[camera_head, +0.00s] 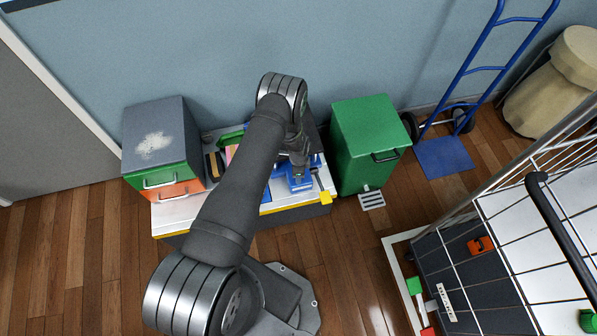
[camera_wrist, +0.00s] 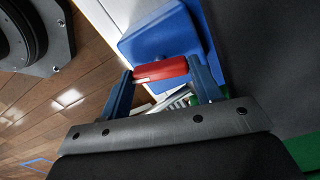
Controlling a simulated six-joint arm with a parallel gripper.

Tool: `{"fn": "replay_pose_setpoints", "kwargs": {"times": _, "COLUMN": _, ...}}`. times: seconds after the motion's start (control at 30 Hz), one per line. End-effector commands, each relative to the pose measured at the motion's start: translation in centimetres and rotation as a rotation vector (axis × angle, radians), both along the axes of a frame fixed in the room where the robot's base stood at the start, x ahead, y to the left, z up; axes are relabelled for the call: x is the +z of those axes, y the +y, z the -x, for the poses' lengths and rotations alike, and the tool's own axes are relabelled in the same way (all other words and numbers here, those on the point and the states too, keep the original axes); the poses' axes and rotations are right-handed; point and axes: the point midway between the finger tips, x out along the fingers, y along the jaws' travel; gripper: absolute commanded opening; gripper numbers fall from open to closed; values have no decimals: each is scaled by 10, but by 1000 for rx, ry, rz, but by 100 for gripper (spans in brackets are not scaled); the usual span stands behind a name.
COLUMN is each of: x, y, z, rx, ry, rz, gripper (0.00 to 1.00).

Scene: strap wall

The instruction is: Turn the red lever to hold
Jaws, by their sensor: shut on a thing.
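The red lever (camera_wrist: 160,69) shows in the wrist view as a short red bar across my fingertips, with a small pale mark at its lower left. My gripper (camera_wrist: 162,72) has its two blue-grey fingers at either end of the bar and is shut on it. A blue box-like body (camera_wrist: 165,38) lies just behind the lever. In the head view my gripper is low over the blue unit (camera_head: 300,181) on the bench; my arm hides much of that area, and the lever cannot be made out there. No hold marking is readable.
A blue hand truck (camera_head: 444,157) and a wire cart (camera_head: 520,215) are at the right. Wood floor is open at the left front.

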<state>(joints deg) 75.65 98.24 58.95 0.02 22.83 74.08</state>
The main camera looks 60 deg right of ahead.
Motion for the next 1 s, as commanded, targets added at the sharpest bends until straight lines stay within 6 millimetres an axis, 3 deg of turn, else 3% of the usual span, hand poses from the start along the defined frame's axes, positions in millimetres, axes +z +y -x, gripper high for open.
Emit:
{"fn": "replay_pose_setpoints", "kwargs": {"times": 0.5, "x": 0, "y": -1, "z": 1, "rx": -319, "ry": 0, "rz": 1, "gripper": 35}}
{"fn": "replay_pose_setpoints", "kwargs": {"times": 1.0, "x": 0, "y": -1, "z": 1, "rx": -371, "ry": 0, "rz": 1, "gripper": 35}}
